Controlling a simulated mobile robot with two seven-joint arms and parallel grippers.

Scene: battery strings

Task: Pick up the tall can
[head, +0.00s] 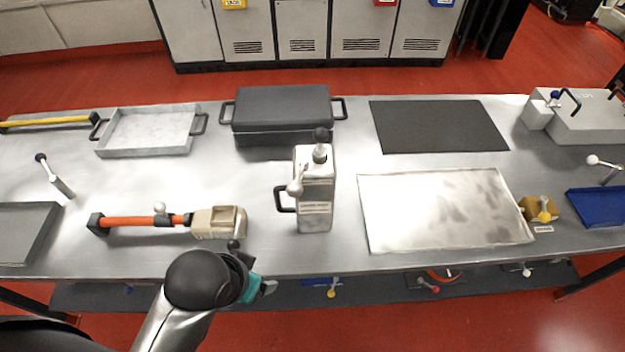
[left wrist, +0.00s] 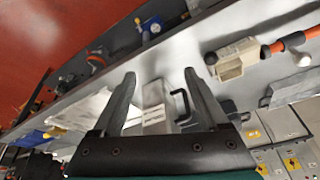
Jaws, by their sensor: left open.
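The tall can (head: 315,207) is a grey metal canister with a black side handle, a label on its front, and a lever and knob on top. It stands upright near the middle of the bench. My left gripper (head: 259,281) is in front of the bench's near edge, below and left of the can. In the left wrist view the open, empty gripper (left wrist: 159,74) points toward the can (left wrist: 153,100), which shows between the two fingers, apart from them. My right gripper is not in view.
An orange-handled tool (head: 140,221) with a beige head lies left of the can. A dark lidded box (head: 282,105) stands behind it. A pale metal sheet (head: 440,210) lies to the right. A grey tray (head: 150,130) sits at the back left.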

